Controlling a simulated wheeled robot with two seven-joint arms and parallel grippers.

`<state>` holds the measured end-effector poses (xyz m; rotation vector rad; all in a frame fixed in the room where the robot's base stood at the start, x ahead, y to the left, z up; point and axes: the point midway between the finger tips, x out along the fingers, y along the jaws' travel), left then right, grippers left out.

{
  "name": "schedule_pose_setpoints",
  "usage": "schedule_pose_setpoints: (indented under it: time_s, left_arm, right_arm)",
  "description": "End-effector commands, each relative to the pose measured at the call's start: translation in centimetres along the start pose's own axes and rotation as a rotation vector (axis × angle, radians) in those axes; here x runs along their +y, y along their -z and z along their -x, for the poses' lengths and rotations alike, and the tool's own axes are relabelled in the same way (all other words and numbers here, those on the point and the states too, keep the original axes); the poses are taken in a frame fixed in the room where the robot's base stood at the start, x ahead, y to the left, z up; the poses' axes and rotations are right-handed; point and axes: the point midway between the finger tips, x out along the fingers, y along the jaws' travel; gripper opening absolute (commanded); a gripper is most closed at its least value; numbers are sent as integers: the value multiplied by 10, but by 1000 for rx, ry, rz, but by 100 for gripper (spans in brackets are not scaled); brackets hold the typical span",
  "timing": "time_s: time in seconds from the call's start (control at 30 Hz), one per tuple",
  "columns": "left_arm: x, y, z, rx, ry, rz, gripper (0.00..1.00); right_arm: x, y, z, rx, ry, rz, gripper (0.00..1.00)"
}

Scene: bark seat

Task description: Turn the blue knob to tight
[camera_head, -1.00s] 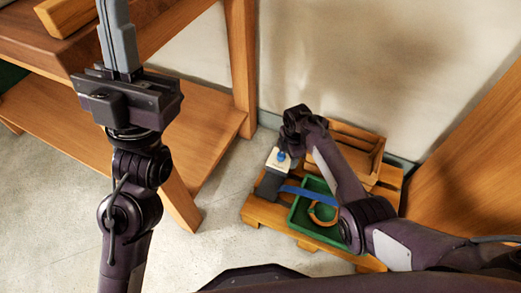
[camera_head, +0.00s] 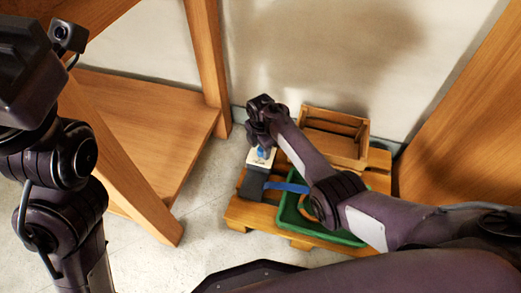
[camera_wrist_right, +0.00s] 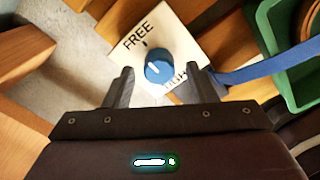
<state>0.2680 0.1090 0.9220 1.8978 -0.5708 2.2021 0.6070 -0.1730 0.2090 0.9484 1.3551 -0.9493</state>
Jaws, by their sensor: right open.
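The blue knob (camera_wrist_right: 159,68) sits on a white plate (camera_wrist_right: 183,20) marked FREE at its upper left; lettering at its lower right is partly hidden. A pale mark shows on the knob's left side. In the head view the knob (camera_head: 262,152) is small, just below my right gripper (camera_head: 260,134). In the wrist view my right gripper (camera_wrist_right: 160,84) is open, one finger on each side of the knob; contact cannot be told. My left gripper (camera_head: 22,75) is at the upper left edge, its fingers out of frame.
The plate is on a dark block with a blue strap (camera_head: 287,187), on a low wooden pallet (camera_head: 240,211). A green tray (camera_head: 290,217) and a wooden crate (camera_head: 335,137) share the pallet. A wooden table (camera_head: 155,125) stands left; a wooden panel (camera_head: 455,125) rises right.

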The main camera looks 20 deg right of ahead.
Motion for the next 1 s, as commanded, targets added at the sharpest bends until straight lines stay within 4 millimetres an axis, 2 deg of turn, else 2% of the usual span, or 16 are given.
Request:
schedule_pose_setpoints:
  time_s: [0.27, 0.6, 0.63, 1.0]
  left_arm:
    - [0, 0, -1, 3, -1, 0, 0]
    - [0, 1, -1, 4, -1, -1, 0]
    - [0, 1, -1, 4, -1, -1, 0]
    - [-2, -1, -4, 0, 4, 1, 0]
  right_arm:
    - [0, 0, -1, 0, -1, 0, 51]
    - [0, 0, -1, 0, -1, 0, 8]
    - [0, 0, -1, 0, -1, 0, 6]
    - [0, 0, 1, 0, 0, -73, 7]
